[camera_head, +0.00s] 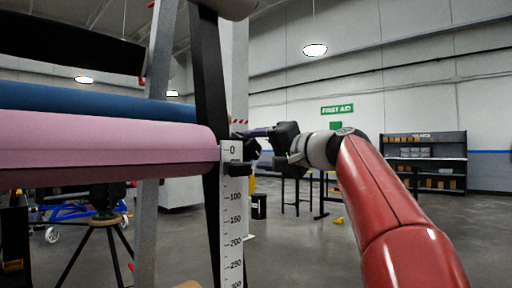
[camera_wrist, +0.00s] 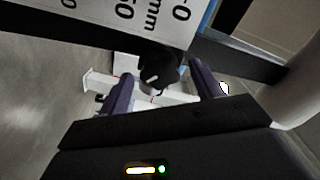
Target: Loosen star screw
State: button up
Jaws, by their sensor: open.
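The star screw is a black, lobed knob (camera_wrist: 158,66) beside the scale in the wrist view. In the head view a dark knob shape (camera_head: 252,147) by the post appears to be the same screw, partly hidden and small. My gripper (camera_wrist: 163,74) has two purple fingers, spread apart with the knob between their tips. The fingers look clear of it on both sides, though contact is hard to judge. In the head view my gripper (camera_head: 254,133) reaches left towards the post from my red arm.
A white millimetre scale (camera_head: 232,215) hangs on the dark post (camera_head: 210,100), close to my gripper. Pink (camera_head: 110,138) and blue (camera_head: 100,102) rolls or beams extend left. A tripod stand (camera_head: 103,220) is at lower left.

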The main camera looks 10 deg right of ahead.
jog(key=shift+w+a, duration=0.3)
jog(key=shift+w, duration=0.1)
jog(key=shift+c, duration=0.3)
